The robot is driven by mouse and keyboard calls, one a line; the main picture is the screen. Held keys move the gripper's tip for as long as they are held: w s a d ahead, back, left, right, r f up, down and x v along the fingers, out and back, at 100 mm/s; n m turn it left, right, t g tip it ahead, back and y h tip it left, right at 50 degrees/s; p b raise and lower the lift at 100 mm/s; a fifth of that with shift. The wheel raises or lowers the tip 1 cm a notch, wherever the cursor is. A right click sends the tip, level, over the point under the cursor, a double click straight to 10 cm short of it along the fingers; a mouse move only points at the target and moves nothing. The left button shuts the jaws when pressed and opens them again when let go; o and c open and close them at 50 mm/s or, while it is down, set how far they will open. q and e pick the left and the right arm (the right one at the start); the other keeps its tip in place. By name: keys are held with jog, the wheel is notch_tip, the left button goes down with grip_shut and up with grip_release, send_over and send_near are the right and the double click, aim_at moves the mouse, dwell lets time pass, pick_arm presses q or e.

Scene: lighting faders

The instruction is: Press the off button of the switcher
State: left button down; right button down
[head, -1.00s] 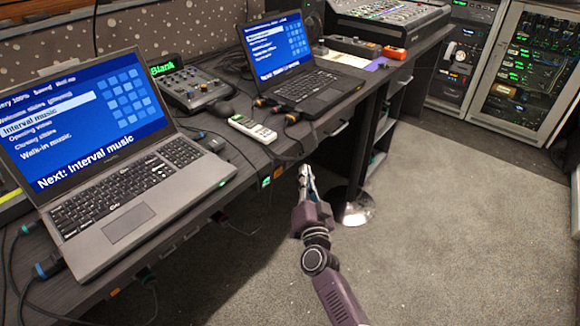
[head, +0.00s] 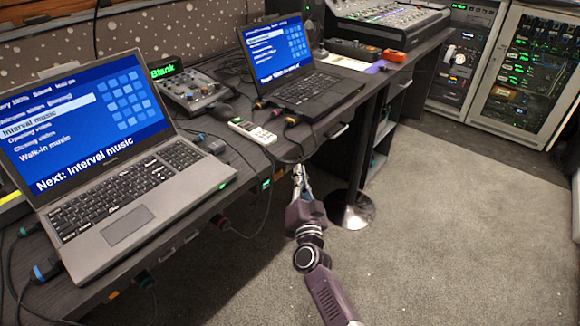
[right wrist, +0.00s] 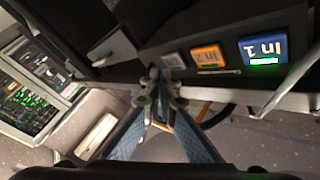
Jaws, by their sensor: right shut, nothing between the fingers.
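The switcher (right wrist: 225,46) shows upside down in the right wrist view, at the desk's front edge. It has a lit blue In 1 button (right wrist: 265,48), an orange In 2 button (right wrist: 208,56) and a small pale button (right wrist: 173,60) whose label I cannot read. In the head view small coloured lights (head: 266,183) show along the desk's front edge. My right gripper (head: 299,168) is shut and empty in front of that edge. Its fingertips (right wrist: 160,78) appear close beside the pale button in the wrist view; I cannot tell whether they touch it. My left gripper is out of view.
Two open laptops stand on the desk, a near one (head: 130,226) and a far one (head: 307,96). A white remote-like device (head: 252,131) and a small mixer (head: 190,88) lie between. Cables hang below the edge. A round metal base (head: 350,212) stands on the open carpet.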

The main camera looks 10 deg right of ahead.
dwell(0.8)
jog(key=shift+w+a, duration=0.25)
jog(key=shift+w, duration=0.1)
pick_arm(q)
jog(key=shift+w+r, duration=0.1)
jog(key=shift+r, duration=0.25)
pick_arm(e)
jog(key=shift+w+a, duration=0.2)
jog(key=shift+w, duration=0.05)
dwell(0.5)
jog(key=shift+s+d, duration=0.1)
jog(key=shift+s, duration=0.05)
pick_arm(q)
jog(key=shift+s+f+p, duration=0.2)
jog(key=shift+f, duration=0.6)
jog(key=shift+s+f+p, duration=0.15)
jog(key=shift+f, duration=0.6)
pick_arm(e)
jog(key=shift+s+d, duration=0.35)
jog(key=shift+s, duration=0.1)
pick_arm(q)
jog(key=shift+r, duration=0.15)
